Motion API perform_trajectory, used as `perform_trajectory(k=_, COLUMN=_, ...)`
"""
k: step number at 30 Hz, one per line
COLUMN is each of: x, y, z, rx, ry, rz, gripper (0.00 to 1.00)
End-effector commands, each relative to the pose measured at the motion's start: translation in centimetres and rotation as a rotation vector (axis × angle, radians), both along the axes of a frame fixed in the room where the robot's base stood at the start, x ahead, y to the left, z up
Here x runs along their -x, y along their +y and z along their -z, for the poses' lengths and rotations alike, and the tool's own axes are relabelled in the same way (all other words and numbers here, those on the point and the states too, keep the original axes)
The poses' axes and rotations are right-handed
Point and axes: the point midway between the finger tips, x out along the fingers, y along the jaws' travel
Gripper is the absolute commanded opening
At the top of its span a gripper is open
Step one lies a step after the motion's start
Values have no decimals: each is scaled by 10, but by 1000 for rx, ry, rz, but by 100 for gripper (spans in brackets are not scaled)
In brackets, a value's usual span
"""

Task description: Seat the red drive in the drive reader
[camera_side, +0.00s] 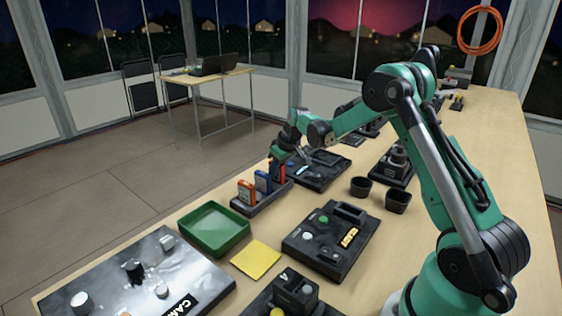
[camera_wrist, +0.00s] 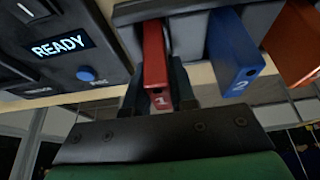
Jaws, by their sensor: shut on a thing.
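The red drive (camera_wrist: 154,50), marked 1, stands in the dark drive rack (camera_wrist: 196,8) in the wrist view, its inner end hidden by the rack. My gripper (camera_wrist: 155,82) is shut on the red drive, one finger on each side. In the side view my gripper (camera_side: 281,157) is at the rack's far end, and a little of the red drive (camera_side: 278,172) shows below it. The drive reader (camera_side: 322,176) is a black unit just beyond the rack. In the wrist view the reader (camera_wrist: 97,28) shows a lit READY display and a blue button.
A blue drive (camera_side: 263,182) marked 2 and an orange drive (camera_side: 246,191) stand in the same rack. A green tray (camera_side: 213,243), a yellow note (camera_side: 256,259) and a black panel with buttons (camera_side: 318,252) are nearer.

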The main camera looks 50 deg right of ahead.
Motion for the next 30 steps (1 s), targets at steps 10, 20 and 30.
perform_trajectory(k=10, x=0, y=0, z=-58, rx=0, ry=0, rz=0, gripper=0)
perform_trajectory(k=20, x=0, y=0, z=-150, rx=0, ry=0, rz=0, gripper=0)
perform_trajectory(k=30, x=0, y=2, z=-193, rx=-1, ry=0, rz=-1, gripper=0)
